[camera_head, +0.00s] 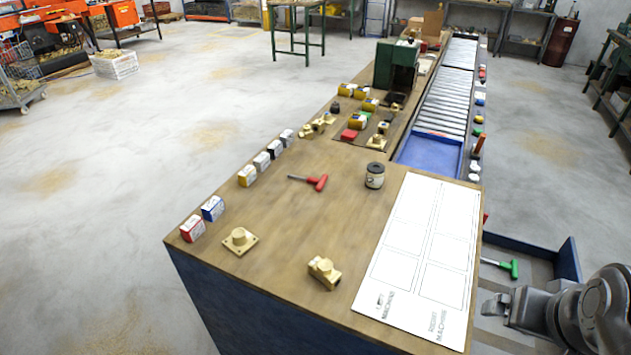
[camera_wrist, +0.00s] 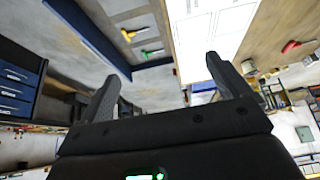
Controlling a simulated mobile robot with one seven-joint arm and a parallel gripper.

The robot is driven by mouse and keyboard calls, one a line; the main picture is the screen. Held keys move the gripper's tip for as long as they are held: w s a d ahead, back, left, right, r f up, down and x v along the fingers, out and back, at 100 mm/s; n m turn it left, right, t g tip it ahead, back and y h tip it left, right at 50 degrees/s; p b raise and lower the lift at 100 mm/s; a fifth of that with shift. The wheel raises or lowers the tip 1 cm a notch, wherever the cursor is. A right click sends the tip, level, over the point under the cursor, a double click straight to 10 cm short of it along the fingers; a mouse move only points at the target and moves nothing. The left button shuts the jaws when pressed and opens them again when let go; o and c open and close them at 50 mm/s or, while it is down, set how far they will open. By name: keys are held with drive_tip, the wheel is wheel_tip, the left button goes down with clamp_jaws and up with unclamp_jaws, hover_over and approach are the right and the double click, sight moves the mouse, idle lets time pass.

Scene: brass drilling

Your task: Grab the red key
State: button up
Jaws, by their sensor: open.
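The red key (camera_head: 316,182) has a red T-shaped handle and a thin dark shaft pointing left. It lies flat on the wooden bench top (camera_head: 285,215), left of a dark-lidded round tin. In the wrist view the red handle of the key (camera_wrist: 292,46) shows near the right edge. My gripper (camera_head: 497,304) is at the lower right in the head view, beyond the bench's right edge and well away from the key. In the wrist view my gripper (camera_wrist: 162,80) has its two fingers spread wide, with nothing between them.
The round tin (camera_head: 375,176) stands close right of the key. Brass parts (camera_head: 240,240) (camera_head: 324,271) lie nearer the front. Small boxes (camera_head: 213,208) line the left edge. A white printed sheet (camera_head: 425,250) covers the right side. A green-handled key (camera_head: 513,268) lies in a side tray.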

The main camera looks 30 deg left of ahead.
drive_tip(key=shift+c, duration=0.5)
drive_tip(key=c, duration=1)
